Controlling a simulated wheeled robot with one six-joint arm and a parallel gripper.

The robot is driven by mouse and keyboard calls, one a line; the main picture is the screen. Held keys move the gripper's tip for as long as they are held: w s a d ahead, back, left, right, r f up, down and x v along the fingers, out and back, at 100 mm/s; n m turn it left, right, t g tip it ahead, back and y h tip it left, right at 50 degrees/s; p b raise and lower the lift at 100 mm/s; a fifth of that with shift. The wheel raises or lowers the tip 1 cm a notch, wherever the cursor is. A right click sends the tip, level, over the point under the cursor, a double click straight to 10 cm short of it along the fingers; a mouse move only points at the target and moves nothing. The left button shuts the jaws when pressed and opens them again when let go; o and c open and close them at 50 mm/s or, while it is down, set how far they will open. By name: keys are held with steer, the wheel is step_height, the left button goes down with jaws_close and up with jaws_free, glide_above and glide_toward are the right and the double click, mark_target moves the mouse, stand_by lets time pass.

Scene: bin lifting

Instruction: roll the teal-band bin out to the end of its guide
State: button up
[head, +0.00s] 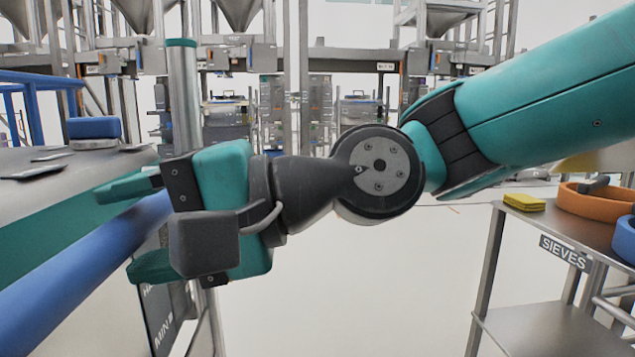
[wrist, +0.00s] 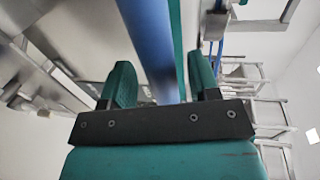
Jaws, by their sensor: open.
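My gripper (head: 141,227) is open, its teal fingers pointing left, one above the other. A thick blue bar (head: 60,298) runs from the lower left towards the gripper and passes at or between the fingers. In the wrist view the bar (wrist: 150,40) shows beyond and between the open fingers (wrist: 162,85); contact cannot be told. A teal strip (head: 45,250) runs along the edge beside the bar. I cannot make out a whole bin with a teal band; whether bar and strip belong to it is unclear. The guide is not clearly seen.
A steel post (head: 184,95) with a teal top stands just behind my gripper. A trolley marked SIEVES (head: 530,225) stands at right. The floor between (head: 380,280) is clear.

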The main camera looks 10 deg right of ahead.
steer(key=p+v, duration=0.6)
steer(key=v, duration=0.9)
steer(key=shift+d, duration=0.15)
steer(key=s+d+f+n+g+h, duration=0.1)
steer(key=s+d+f+n+h, duration=0.15)
steer(key=f+n+h, duration=0.35)
steer(key=s+d+f+n+g+h, duration=0.1)
steer(key=s+d+f+n+h, duration=0.2)
steer(key=f+h, duration=0.4)
step_height(320, 180, up, 25)
steer(key=y+p, duration=0.1)
steer(key=p, duration=2.5)
steer(key=shift+w+d+r+y, duration=0.2)
steer(key=shift+w+d+y, duration=0.1)
steer(key=shift+w+d, duration=0.15)
